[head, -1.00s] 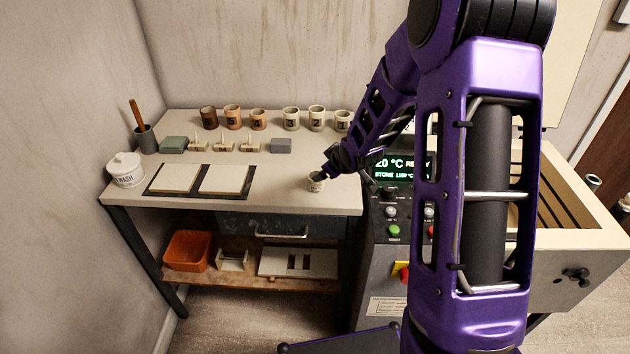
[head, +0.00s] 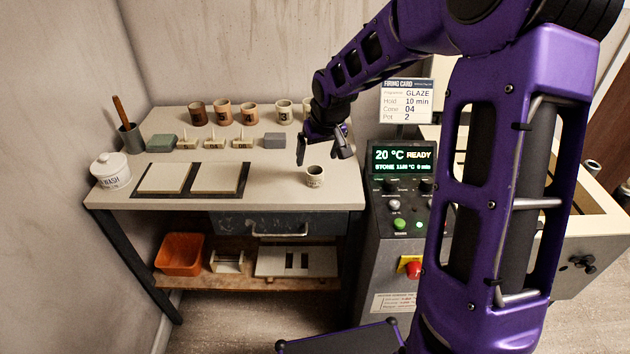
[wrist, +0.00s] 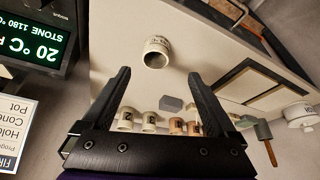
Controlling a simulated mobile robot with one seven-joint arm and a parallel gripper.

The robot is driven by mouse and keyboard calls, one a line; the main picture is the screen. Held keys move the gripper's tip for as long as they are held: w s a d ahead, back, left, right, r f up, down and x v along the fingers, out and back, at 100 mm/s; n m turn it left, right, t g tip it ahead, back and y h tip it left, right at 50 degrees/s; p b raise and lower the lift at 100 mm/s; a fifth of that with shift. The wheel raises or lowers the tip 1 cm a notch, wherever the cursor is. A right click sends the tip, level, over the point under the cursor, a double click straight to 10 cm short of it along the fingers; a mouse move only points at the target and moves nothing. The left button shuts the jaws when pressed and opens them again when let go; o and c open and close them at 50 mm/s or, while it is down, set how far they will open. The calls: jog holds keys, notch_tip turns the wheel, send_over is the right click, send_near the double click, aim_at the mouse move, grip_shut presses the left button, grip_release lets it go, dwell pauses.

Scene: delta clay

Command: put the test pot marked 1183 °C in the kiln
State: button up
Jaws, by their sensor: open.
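A small cream pot (head: 315,176) stands upright and alone near the front right of the worktable. It also shows in the wrist view (wrist: 157,52), just past my fingertips; its small dark print is too small to read. My gripper (head: 322,156) is open and empty, above and slightly behind the pot, apart from it. In the wrist view my gripper (wrist: 158,76) has both fingers spread with nothing between them. The kiln (head: 575,268) is the pale box at the right, its top open and partly hidden by my arm.
The worktable (head: 270,195) holds a back row of numbered pots (head: 222,112), two pale tiles (head: 217,178), a lidded white jar (head: 110,172) and small blocks. The control box with a lit display (head: 402,158) and a firing card (head: 407,101) stand between table and kiln.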

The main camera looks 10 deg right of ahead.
aim_at(316, 171)
jog(key=x, duration=0.4)
jog(key=shift+f+b, duration=0.15)
jog(key=shift+b, duration=0.2)
jog(key=x, duration=0.3)
jog(key=b+x, duration=0.1)
jog(key=x, duration=0.1)
jog(key=shift+w+d+f, duration=0.1)
jog(key=shift+w+d, duration=0.1)
jog(key=shift+d, duration=0.2)
grip_shut()
jog(key=shift+r, duration=0.2)
